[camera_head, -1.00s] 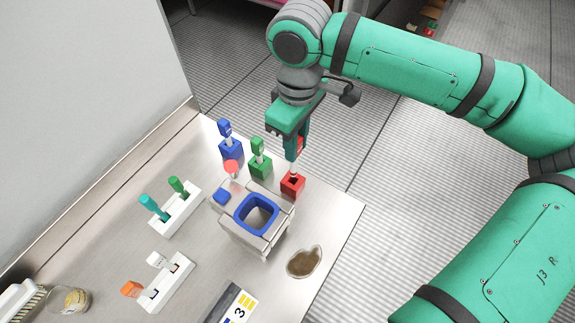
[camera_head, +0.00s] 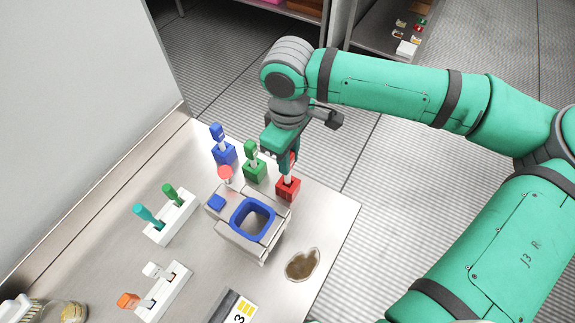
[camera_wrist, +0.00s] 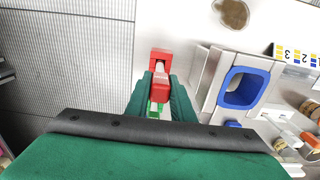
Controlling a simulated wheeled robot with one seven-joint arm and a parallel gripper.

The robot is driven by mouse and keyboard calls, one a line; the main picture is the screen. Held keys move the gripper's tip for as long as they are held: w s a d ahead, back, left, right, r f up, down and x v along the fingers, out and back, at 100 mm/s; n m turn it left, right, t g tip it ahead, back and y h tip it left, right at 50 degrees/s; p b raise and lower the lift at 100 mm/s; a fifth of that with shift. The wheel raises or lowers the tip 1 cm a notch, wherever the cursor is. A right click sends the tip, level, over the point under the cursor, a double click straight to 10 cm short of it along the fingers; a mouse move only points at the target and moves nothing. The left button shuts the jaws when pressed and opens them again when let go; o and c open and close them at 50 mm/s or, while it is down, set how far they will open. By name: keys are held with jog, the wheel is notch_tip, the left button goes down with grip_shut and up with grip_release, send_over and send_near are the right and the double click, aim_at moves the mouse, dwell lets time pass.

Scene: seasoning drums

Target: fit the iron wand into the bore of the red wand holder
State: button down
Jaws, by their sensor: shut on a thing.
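The iron wand has a red handle (camera_wrist: 159,96) and a pale shaft (camera_head: 287,180). My gripper (camera_head: 287,160) is shut on the handle and holds the wand about upright. The red wand holder (camera_head: 288,192) is a small block near the table's far right edge, directly under the wand. The shaft's lower end meets the holder's top at the bore; how deep it sits inside cannot be told. In the wrist view the holder (camera_wrist: 161,56) shows just beyond my gripper (camera_wrist: 158,88), and the wand partly covers its bore.
Green (camera_head: 254,172) and blue (camera_head: 224,152) holders with their wands stand left of the red one. A blue-rimmed container (camera_head: 240,217) is close in front. A brown puddle (camera_head: 302,265) lies near the right edge. White racks (camera_head: 171,216) stand at left.

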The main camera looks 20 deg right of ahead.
jog(key=shift+f, duration=2)
jog(key=c, duration=1.5)
grip_release()
jog(key=shift+c, duration=0.2)
jog(key=shift+r, duration=0.15)
notch_tip(320, 180, up, 11)
jog(key=shift+s+d+f, duration=0.1)
jog(key=shift+s, duration=0.05)
